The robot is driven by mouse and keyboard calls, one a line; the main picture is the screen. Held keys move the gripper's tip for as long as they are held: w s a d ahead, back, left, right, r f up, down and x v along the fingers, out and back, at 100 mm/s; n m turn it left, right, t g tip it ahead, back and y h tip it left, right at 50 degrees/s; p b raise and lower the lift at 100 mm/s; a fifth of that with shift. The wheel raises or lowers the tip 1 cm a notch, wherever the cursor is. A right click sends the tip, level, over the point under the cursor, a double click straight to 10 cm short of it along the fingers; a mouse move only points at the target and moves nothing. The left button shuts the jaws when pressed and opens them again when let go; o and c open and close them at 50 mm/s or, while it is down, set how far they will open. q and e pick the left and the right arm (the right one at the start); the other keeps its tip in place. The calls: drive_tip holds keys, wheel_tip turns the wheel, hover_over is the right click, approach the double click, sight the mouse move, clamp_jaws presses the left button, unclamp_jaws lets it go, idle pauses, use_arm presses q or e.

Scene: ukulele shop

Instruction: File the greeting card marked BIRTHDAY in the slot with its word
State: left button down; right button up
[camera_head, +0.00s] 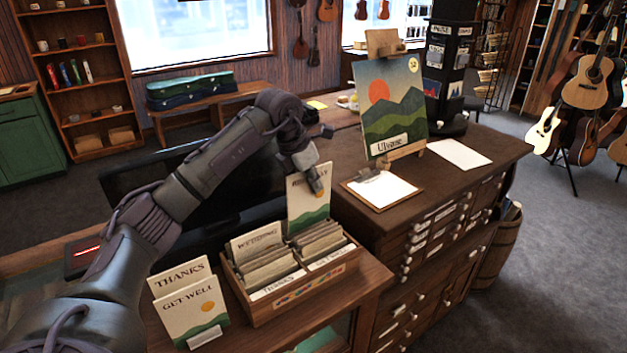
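A WEDDING card (256,240) stands at the back left of the box. The front labels seem to read THANKS (277,287) and GET WELL (331,257). My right gripper is not in view.
A THANKS card (181,275) and a GET WELL card (194,309) stand left of the box. A strip of counter right of the box is clear.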

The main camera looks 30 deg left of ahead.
sight(314, 215)
use_arm(q)
drive_tip(key=shift+f+b, duration=1.55)
drive_tip(key=shift+f, duration=0.95)
drive_tip(key=shift+f+b, duration=1.55)
drive_tip(key=shift+f, duration=0.85)
drive_tip(key=c, duration=1.2)
unclamp_jaws()
drive_tip(key=shift+c, duration=0.2)
